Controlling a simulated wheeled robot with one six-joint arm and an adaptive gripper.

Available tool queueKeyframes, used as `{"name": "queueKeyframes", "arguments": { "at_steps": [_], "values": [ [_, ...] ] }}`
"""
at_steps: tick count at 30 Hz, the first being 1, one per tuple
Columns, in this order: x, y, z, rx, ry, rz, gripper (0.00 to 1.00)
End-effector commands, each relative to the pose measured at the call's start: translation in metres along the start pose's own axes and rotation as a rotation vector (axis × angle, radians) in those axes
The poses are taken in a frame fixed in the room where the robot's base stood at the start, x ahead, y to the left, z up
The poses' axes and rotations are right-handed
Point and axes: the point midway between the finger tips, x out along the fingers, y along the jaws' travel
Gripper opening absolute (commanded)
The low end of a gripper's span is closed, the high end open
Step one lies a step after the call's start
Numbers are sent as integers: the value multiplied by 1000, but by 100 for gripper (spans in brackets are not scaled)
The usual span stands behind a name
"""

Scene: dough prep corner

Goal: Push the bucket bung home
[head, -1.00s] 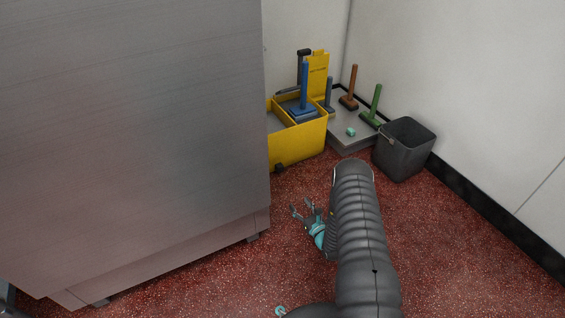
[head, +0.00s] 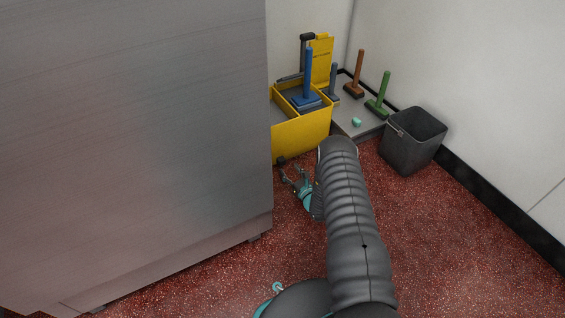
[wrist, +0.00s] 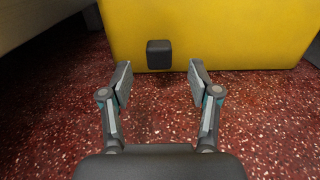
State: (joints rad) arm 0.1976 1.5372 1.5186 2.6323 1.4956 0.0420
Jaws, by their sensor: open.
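The bung (wrist: 159,54) is a dark, rounded square block low on the front wall of the yellow mop bucket (wrist: 250,30). In the wrist view it stands out from the wall; how deep it sits cannot be told. In the head view the bung (head: 281,161) shows small at the bucket's lower edge, just beyond my fingers. My gripper (wrist: 159,78) is open and empty, its fingers spread either side of the bung's line and short of it. In the head view my gripper (head: 291,173) is low over the floor before the yellow bucket (head: 303,135).
A large steel cabinet (head: 130,150) stands close on the left. A dark grey bucket (head: 408,150) stands right of a grey platform (head: 365,131) bearing brushes and a small teal block (head: 356,122). Red speckled floor (head: 430,240) is clear on the right.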

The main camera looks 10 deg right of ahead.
Motion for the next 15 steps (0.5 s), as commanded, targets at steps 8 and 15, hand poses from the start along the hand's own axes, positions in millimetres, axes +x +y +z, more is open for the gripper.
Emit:
{"name": "queueKeyframes", "arguments": {
  "at_steps": [8, 15],
  "values": [
    [46, 3, -1, -2, -2, 4, 61],
    [64, 3, 0, 0, -1, 4, 61]
  ]
}}
